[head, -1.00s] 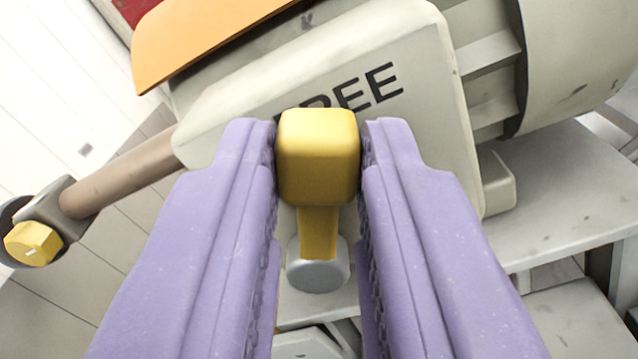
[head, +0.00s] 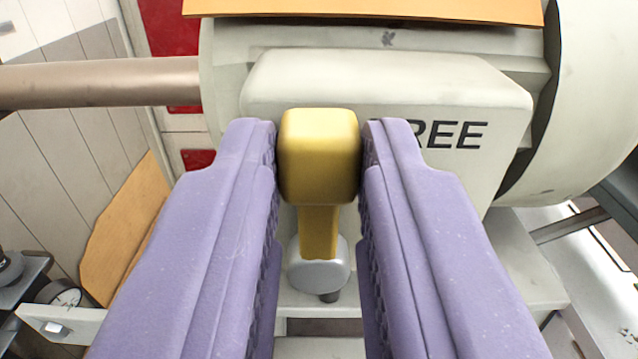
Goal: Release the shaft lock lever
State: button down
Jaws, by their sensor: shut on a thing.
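The shaft lock lever (head: 319,160) has a yellow block-shaped knob on a narrower yellow stem, which runs down to a grey round pivot (head: 318,268). My gripper (head: 319,150) has two purple ridged fingers, shut on the knob from both sides. The lever stands in front of the pale housing (head: 400,85) of the machine. Black lettering on the housing reads "REE" to the right of the knob; any letters before it are hidden by my right finger and the knob.
A brown shaft (head: 100,82) extends left from the housing. A large round pale body (head: 595,100) stands at the right. An orange panel (head: 370,10) lies across the top. At lower left are an orange board (head: 125,230) and a small dial (head: 65,295).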

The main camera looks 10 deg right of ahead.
jog(key=shift+f, duration=0.1)
jog(key=c, duration=1)
grip_release()
jog(key=shift+o, duration=0.2)
jog(key=p+v, duration=0.1)
jog(key=v, duration=0.6)
jog(key=shift+s+p, duration=0.35)
jog(key=shift+s, duration=0.05)
jog(key=shift+a, duration=0.1)
